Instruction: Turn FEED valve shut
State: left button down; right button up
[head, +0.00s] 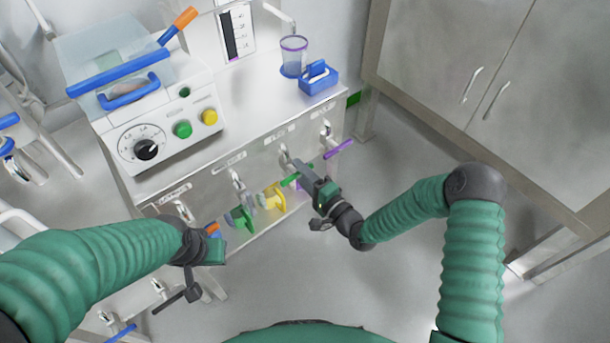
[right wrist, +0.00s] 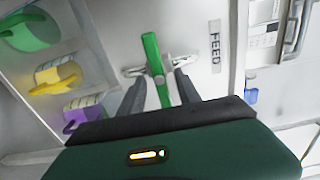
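The FEED valve has a green lever (right wrist: 152,62) on a short metal pipe, with a FEED label (right wrist: 214,45) beside it in the right wrist view. The lever lies across the pipe. My right gripper (right wrist: 160,92) is open, with one dark finger on each side of the lever's lower part and a gap showing on both sides. In the head view the right gripper (head: 297,170) is at the bench's front panel, and part of the green lever (head: 289,181) shows beside it.
The panel carries other valves, including one with a purple lever (head: 339,149) to the right. Below are yellow (head: 271,198) and green (head: 240,218) parts. A control box (head: 160,135) and a blue caddy (head: 319,80) stand on top. The floor right of the bench is clear.

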jog(key=p+v, duration=0.3)
jog(key=v, duration=1.4)
jog(key=shift+w, duration=0.15)
